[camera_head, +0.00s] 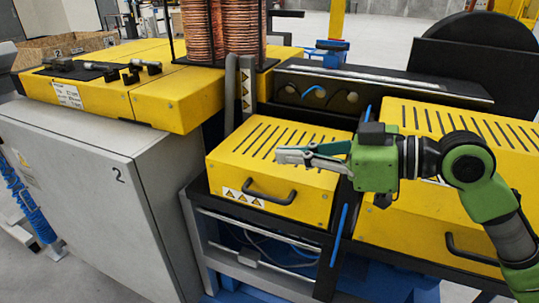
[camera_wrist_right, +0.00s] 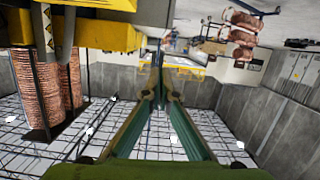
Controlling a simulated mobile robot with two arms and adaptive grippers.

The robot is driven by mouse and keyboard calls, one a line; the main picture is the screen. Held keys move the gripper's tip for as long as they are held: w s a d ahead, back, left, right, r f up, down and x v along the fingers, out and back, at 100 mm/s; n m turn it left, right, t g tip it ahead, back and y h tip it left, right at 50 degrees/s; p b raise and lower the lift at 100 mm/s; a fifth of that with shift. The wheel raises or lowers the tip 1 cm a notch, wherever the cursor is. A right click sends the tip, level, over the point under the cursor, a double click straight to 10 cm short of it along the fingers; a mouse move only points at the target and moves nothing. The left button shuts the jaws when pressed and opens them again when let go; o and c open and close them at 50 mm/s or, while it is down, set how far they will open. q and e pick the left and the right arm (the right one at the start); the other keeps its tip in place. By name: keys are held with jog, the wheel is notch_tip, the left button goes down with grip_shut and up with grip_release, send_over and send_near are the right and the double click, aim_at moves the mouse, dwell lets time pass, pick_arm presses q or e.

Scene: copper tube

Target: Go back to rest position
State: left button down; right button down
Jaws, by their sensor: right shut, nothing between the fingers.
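My right gripper (camera_head: 284,155) reaches in from the right in the head view, on a green and black arm. Its fingers are shut and empty, pointing left above the slotted yellow cover (camera_head: 228,160) with a black handle. In the right wrist view the two green fingers (camera_wrist_right: 160,70) come together at their tips with nothing between them. My left gripper is in neither view.
Copper coils (camera_head: 222,28) stand behind, upright in a black frame. A grey cabinet (camera_head: 85,190) marked 2 is at the left under a yellow block (camera_head: 170,100). Another slotted yellow cover (camera_head: 420,225) lies beneath my right arm. A black disc (camera_head: 480,45) stands at the back right.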

jog(key=s+d+f+m+h, duration=0.2)
jog(key=f, duration=0.8)
jog(key=s+d+f+m+h, duration=0.1)
jog(key=s+f+m+h, duration=0.15)
jog(key=f, duration=0.75)
jog(key=s+d+f+m+h, duration=0.2)
jog(key=f, duration=0.7)
jog(key=s+d+f+m+g+h, duration=0.1)
jog(key=s+d+f+m+h, duration=0.2)
jog(key=s+d+f, duration=0.5)
jog(key=s+d+f+m+g+h, duration=0.2)
jog(key=s+d+f+m+h, duration=0.15)
jog(key=s+f, duration=0.4)
jog(key=s+f+n+g, duration=0.1)
jog(key=s+f, duration=0.1)
jog(key=f, duration=1.1)
jog(key=s+f, duration=0.2)
jog(key=f, duration=1.1)
jog(key=s+d+f+g, duration=0.1)
jog(key=s+d+f, duration=0.2)
jog(key=s+f, duration=1.2)
jog(key=shift+s+d+h, duration=0.2)
jog(key=shift+s+h, duration=0.2)
jog(key=shift+s, duration=0.45)
